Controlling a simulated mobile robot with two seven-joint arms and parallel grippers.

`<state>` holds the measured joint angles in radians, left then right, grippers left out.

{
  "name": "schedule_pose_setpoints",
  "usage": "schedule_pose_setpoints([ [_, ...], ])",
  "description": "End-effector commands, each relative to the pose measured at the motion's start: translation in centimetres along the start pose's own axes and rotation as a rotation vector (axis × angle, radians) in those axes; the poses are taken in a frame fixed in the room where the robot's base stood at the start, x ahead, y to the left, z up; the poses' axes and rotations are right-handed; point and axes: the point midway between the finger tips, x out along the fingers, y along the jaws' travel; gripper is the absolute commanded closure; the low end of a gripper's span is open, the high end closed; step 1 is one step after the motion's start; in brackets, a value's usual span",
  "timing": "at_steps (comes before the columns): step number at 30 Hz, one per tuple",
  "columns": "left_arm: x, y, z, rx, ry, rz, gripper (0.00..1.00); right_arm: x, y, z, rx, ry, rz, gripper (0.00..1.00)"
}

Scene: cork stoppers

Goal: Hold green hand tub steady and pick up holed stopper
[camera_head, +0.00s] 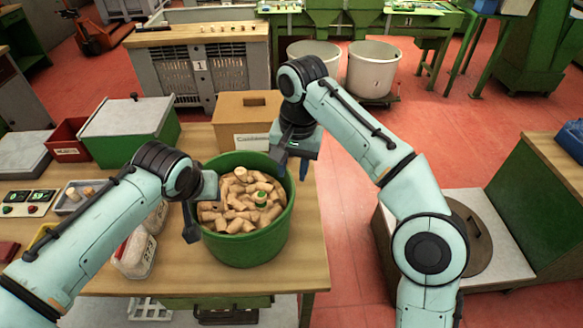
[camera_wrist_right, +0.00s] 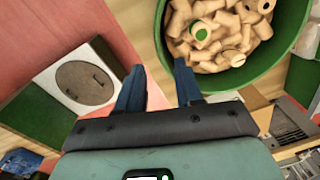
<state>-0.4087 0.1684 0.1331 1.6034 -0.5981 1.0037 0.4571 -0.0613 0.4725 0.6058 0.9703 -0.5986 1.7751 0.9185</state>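The green hand tub (camera_head: 240,250) stands on the wooden table, filled with several tan cork stoppers (camera_head: 236,205). One stopper with a green round end (camera_head: 261,197) lies near the top of the heap; it also shows in the right wrist view (camera_wrist_right: 200,33). My right gripper (camera_head: 292,170) is open and empty, above the tub's back right rim. Its parted fingers show in the right wrist view (camera_wrist_right: 158,75), beside the tub wall (camera_wrist_right: 245,75).
A cardboard-coloured box (camera_head: 240,108) stands just behind the tub. A clear bag (camera_head: 135,258) lies left of it, under my left arm. A green bin with a grey lid (camera_head: 128,118) and a red bin (camera_head: 66,140) stand at the back left. The table's right edge is close to the tub.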

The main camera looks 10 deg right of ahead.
Motion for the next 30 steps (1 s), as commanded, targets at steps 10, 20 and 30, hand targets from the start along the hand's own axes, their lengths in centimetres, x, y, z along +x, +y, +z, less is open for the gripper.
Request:
schedule_pose_setpoints([
  [10,0.0,0.0,0.0,0.0,0.0,0.0,0.57,2.9,0.0,0.6,0.005,-0.009,0.011,0.64],
  [20,0.0,0.0,0.0,0.0,0.0,0.0,0.57,9.4,0.0,0.7,0.005,-0.01,0.009,0.64],
  [30,0.0,0.0,0.0,0.0,0.0,0.0,0.57,12.7,-0.1,0.7,0.006,-0.008,0.006,0.64],
])
